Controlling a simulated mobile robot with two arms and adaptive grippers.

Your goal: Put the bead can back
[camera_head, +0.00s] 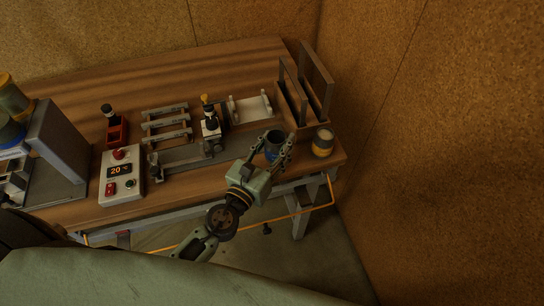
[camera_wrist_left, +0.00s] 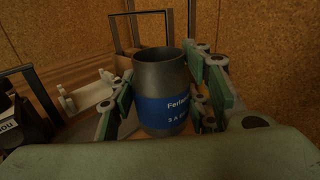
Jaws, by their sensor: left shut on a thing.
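My left gripper (camera_head: 272,153) is shut on a dark grey open-topped can (camera_head: 273,139) near the right end of the bench. In the left wrist view the can (camera_wrist_left: 160,105) stands upright between the green finger pads. It has a blue label with partly hidden white lettering. The frames do not clearly show whether its base touches the bench. A second can (camera_head: 323,142) with a yellow-orange band stands to the right, near the bench's right edge. I cannot tell from the labels which one is the bead can. My right gripper is not in view.
A wooden rack (camera_head: 304,117) with upright dark frames stands just behind the held can. A white cradle (camera_head: 250,108), a metal rail fixture (camera_head: 182,157) and a control box (camera_head: 121,177) lie to the left. Blue and yellow containers (camera_head: 12,105) are at far left.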

